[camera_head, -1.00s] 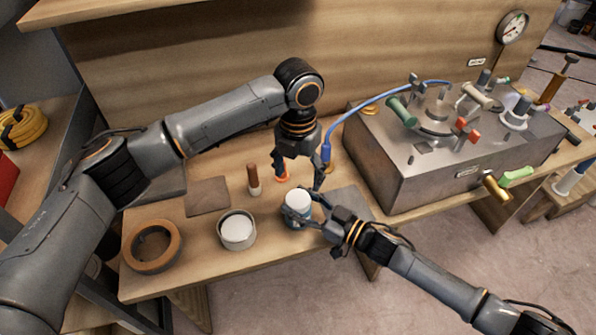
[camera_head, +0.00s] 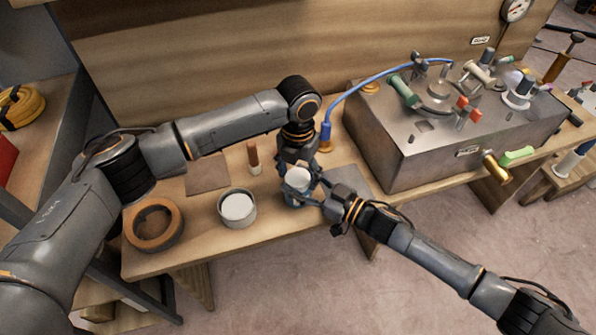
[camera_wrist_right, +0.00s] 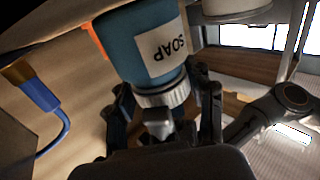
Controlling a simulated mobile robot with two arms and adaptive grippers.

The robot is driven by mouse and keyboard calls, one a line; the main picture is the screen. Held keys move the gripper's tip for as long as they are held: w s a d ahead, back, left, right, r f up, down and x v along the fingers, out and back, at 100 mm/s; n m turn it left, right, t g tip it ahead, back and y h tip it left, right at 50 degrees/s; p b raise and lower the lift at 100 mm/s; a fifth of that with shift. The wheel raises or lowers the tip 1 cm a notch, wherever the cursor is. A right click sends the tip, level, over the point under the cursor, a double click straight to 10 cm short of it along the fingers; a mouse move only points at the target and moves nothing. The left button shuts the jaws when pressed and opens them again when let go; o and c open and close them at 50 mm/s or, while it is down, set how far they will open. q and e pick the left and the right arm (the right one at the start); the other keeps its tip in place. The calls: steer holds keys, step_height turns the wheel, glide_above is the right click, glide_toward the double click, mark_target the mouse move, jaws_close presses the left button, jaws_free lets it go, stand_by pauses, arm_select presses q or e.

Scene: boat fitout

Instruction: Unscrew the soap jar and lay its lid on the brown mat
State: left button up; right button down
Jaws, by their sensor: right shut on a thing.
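The soap jar stands upright near the bench's front edge, with a white lid (camera_head: 298,177) on top. Its blue body (camera_wrist_right: 128,52) with a "SOAP" label shows upside down in the right wrist view, where the ribbed white lid (camera_wrist_right: 163,97) is lowest. My right gripper (camera_head: 304,196) comes from the right and is shut on the jar. The brown mat (camera_head: 208,172) lies bare to the left.
A pale-topped tin (camera_head: 237,207) and a brown ring (camera_head: 152,223) stand left of the jar. A brown-handled tool (camera_head: 254,158) stands near the mat. A grey mat (camera_head: 347,180) lies right of the jar. A metal box (camera_head: 440,150) with valves and a blue hose (camera_head: 355,98) fill the right.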

arm_select(q)
steer(key=c, duration=0.8)
steer(key=shift+n, duration=1.7)
steer(key=o, duration=1.3)
step_height(320, 180, up, 4)
steer(key=shift+r, duration=0.4)
steer(key=shift+c, duration=0.5)
step_height(320, 180, up, 3)
steer(key=m, duration=0.3)
steer(key=shift+f, duration=3.9)
